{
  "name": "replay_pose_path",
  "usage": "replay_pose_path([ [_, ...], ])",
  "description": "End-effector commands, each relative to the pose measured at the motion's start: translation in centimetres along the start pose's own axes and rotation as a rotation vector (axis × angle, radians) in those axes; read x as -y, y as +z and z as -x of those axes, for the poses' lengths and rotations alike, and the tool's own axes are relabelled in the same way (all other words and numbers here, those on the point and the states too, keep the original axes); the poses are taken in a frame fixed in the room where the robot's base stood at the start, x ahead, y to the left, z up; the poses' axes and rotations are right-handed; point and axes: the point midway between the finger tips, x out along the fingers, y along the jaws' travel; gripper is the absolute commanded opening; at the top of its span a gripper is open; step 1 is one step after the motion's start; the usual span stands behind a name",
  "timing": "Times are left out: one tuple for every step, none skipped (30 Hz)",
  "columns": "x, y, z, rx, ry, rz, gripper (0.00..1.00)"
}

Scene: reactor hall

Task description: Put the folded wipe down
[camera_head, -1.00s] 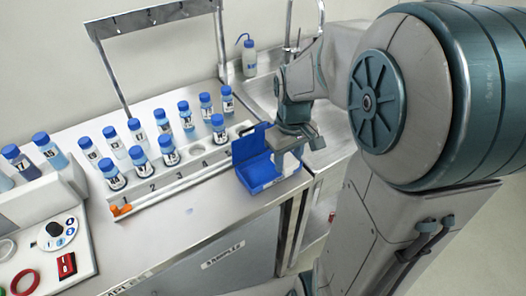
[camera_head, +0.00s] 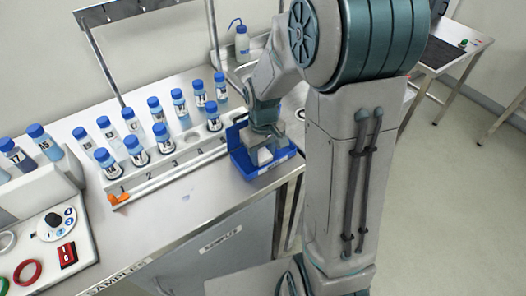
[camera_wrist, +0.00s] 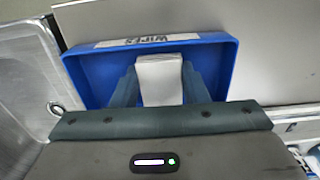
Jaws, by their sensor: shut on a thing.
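The folded wipe (camera_wrist: 160,82) is a small white block between the two fingers of my gripper (camera_wrist: 158,90) in the wrist view. The gripper is shut on it. In the head view my gripper (camera_head: 264,146) points down into the open blue box (camera_head: 262,174), and the white wipe (camera_head: 264,156) shows at its tip. The wrist view shows the box (camera_wrist: 90,75) around the fingers, with a label reading WIPES on its rim. Whether the wipe touches the box floor or other wipes is hidden.
A rack (camera_head: 160,175) with numbered slots and several blue-capped bottles stands left of the box. A wash bottle (camera_head: 241,42) stands behind. A control panel (camera_head: 48,240) lies at the left. Bare bench top is free in front of the rack (camera_head: 190,205).

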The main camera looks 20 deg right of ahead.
Motion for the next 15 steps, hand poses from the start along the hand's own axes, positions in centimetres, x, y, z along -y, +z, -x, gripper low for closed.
replay_pose_path([
  [0.0,0.0,-0.04,0.0,0.0,0.0,0.16],
  [0.0,0.0,-0.12,0.0,0.0,0.0,0.16],
  [0.0,0.01,-0.28,0.0,0.0,0.0,0.16],
  [0.0,0.01,-0.41,0.0,0.0,0.0,0.16],
  [0.0,0.01,-0.51,0.0,0.0,0.0,0.16],
  [0.0,0.01,-0.37,0.0,0.0,0.0,0.49],
  [0.0,0.01,-0.34,0.0,0.0,0.0,0.57],
  [0.0,0.01,-0.34,0.0,0.0,0.0,0.62],
  [0.0,0.01,-0.33,0.0,0.0,0.0,0.62],
  [0.0,0.01,-0.33,0.0,0.0,0.0,0.62],
  [-0.01,0.01,-0.33,0.0,0.0,0.0,0.62],
  [-0.01,0.01,-0.33,0.0,0.0,0.0,0.62],
  [-0.01,0.01,-0.33,0.0,0.0,0.0,0.62],
  [0.0,0.01,-0.32,0.0,0.0,0.0,0.62],
  [-0.01,0.01,-0.31,0.0,0.0,0.0,0.62],
])
